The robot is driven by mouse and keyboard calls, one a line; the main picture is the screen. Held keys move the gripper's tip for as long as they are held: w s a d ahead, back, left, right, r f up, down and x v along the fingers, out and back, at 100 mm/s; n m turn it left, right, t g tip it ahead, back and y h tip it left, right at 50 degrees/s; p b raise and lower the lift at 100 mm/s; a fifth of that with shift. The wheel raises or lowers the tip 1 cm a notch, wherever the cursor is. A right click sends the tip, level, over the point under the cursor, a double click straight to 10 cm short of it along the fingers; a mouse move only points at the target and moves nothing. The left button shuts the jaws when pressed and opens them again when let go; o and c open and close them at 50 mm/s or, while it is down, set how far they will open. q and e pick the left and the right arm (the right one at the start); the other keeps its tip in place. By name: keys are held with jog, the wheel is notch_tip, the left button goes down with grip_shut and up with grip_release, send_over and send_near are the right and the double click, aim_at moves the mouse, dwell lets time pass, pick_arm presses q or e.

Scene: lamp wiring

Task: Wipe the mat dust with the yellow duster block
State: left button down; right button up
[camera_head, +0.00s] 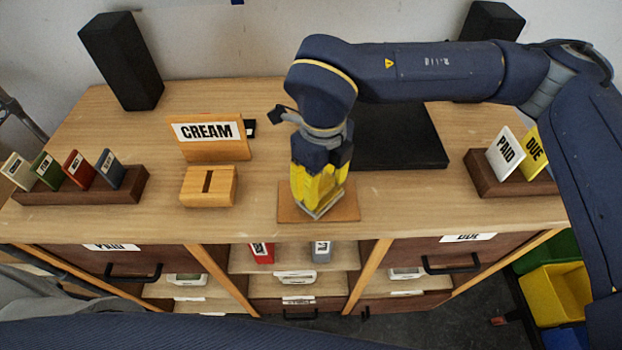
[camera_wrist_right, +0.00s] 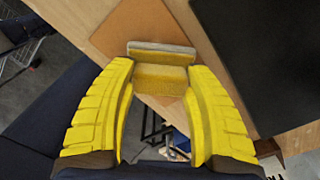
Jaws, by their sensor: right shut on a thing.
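A thin orange-brown mat (camera_head: 288,207) lies near the front edge of the desk, and it also shows in the right wrist view (camera_wrist_right: 150,27). My right gripper (camera_head: 320,196) points down over the mat's middle. In the right wrist view its yellow fingers are shut on the yellow duster block (camera_wrist_right: 160,76), which has a pale grey strip along one edge. The block is at or just above the mat; I cannot tell whether it touches. The gripper hides part of the mat. I cannot make out dust on it. My left gripper is not in view.
A wooden slotted block (camera_head: 209,187) and a CREAM sign (camera_head: 207,152) stand left of the mat. A black slab (camera_head: 400,140) lies behind it. Card racks stand at left (camera_head: 80,195) and right (camera_head: 490,182). Desk between mat and right rack is clear.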

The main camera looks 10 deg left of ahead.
aim_at(339, 191)
jog(key=shift+w+d, duration=0.2)
jog(key=shift+d, duration=0.65)
jog(key=shift+w+d, duration=0.15)
jog(key=shift+d, duration=0.65)
jog(key=shift+w+d, duration=0.2)
jog(key=shift+d, duration=0.65)
jog(key=shift+s+a+r, duration=0.1)
jog(key=shift+s+a, duration=0.05)
jog(key=shift+a, duration=0.6)
jog(key=shift+s+a, duration=0.2)
jog(key=shift+a, duration=0.75)
jog(key=shift+s+a, duration=0.25)
jog(key=shift+a, duration=0.7)
jog(key=shift+s+a, duration=0.2)
jog(key=shift+a, duration=0.9)
notch_tip(339, 191, up, 8)
